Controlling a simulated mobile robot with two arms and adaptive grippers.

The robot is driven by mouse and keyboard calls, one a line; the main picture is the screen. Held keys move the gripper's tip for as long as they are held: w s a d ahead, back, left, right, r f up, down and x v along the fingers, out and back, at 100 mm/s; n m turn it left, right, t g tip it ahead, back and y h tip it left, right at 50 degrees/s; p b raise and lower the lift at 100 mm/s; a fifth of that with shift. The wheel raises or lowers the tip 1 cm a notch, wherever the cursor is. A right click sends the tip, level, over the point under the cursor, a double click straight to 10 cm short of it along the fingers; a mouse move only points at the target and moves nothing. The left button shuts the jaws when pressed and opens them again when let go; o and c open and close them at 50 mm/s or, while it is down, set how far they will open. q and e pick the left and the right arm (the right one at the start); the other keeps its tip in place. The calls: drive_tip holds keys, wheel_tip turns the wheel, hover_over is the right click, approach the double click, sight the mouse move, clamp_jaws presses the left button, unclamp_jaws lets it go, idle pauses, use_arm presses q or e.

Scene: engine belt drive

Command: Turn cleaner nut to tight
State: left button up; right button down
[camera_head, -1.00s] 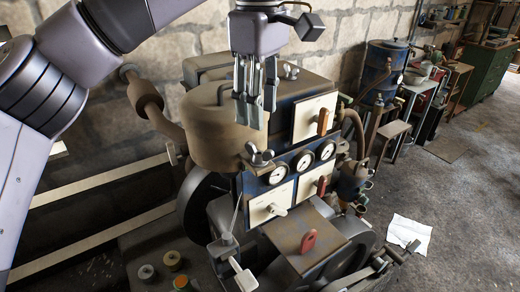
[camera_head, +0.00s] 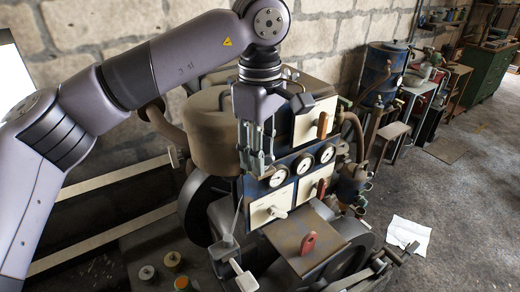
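My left arm comes in from the left, over the engine (camera_head: 245,188). My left gripper (camera_head: 257,168) points down in front of the brown round air cleaner housing (camera_head: 208,130), just above the panel of gauges. The fingertips are where a wing nut showed in the earlier frame. They cover that nut, so I cannot tell whether they touch it or grip it. It is not clear which nut is the cleaner nut. My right gripper is not in view.
Three round gauges (camera_head: 303,165) sit right of the fingers. Pale panels with levers (camera_head: 270,208) and a plate with a red tab (camera_head: 308,243) lie below. Pipes stand at the right of the engine. A paper sheet (camera_head: 408,234) lies on the open floor.

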use_arm(q)
clamp_jaws()
drive_tip(key=shift+m, duration=2.5)
drive_tip(key=shift+o, duration=1.2)
unclamp_jaws()
